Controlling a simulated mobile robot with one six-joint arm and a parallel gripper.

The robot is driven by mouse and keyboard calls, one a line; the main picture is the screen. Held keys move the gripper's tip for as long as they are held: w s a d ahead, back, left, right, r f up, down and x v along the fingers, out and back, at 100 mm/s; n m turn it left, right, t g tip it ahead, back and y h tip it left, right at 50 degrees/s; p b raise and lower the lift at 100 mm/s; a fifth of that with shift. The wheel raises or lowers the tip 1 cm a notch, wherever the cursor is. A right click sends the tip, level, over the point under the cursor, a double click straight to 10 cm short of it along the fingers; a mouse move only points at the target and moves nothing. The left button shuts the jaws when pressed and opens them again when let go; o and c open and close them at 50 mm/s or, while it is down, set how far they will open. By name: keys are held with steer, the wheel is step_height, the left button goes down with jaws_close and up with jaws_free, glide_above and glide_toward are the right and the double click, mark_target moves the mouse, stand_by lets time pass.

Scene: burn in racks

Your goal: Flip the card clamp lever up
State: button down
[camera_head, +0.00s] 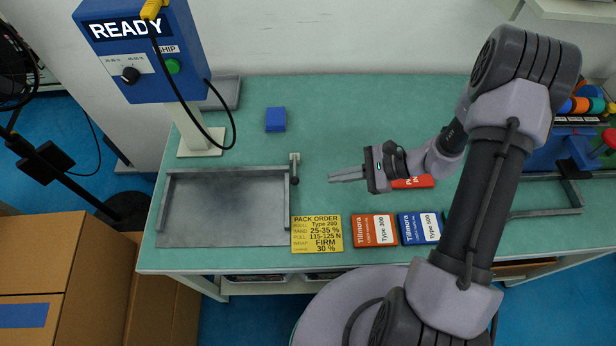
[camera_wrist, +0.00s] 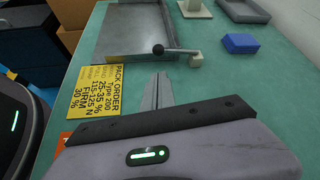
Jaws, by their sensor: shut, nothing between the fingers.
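The card clamp lever (camera_head: 295,168) is a short dark-knobbed lever at the right edge of a flat grey metal tray (camera_head: 225,208). In the wrist view the lever (camera_wrist: 172,49) lies low and roughly level, with a black ball at one end and a pale block at the other. My gripper (camera_head: 332,178) is shut and empty, to the right of the lever and pointing left toward it, apart from it. In the wrist view the fingertips (camera_wrist: 160,76) show just below the lever's knob, with a gap between.
A yellow pack order card (camera_head: 317,233), an orange box (camera_head: 374,230) and a blue box (camera_head: 419,228) line the front edge. A blue block (camera_head: 275,119) lies behind the lever. A blue READY station (camera_head: 140,60) stands at the back left. The table between is clear.

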steer(key=b+x, duration=0.3)
steer(key=x, duration=0.7)
steer(key=shift+r, duration=0.1)
step_height(320, 180, up, 2)
steer(key=m+g+p, duration=0.1)
steer(key=p, duration=0.2)
steer(key=shift+r+g, duration=0.1)
steer(key=shift+g, duration=0.3)
steer(key=r+m+g+p, duration=0.1)
steer(key=w+r+m+g+p, duration=0.1)
steer(key=shift+r+m+p, duration=0.15)
steer(key=shift+m+p, duration=0.15)
steer(key=shift+p, duration=0.1)
steer(key=shift+w+d+r+m+g, duration=0.1)
steer(key=shift+w+r+m+g, duration=0.55)
steer(key=shift+m+g, duration=0.2)
steer(key=w+r+m+g+y+b, duration=0.1)
steer(key=w+r+m+g+b, duration=0.1)
steer(key=w, duration=0.4)
steer(key=shift+w+r+b, duration=0.3)
steer(key=shift+r+b, duration=0.3)
steer(key=shift+b, duration=0.4)
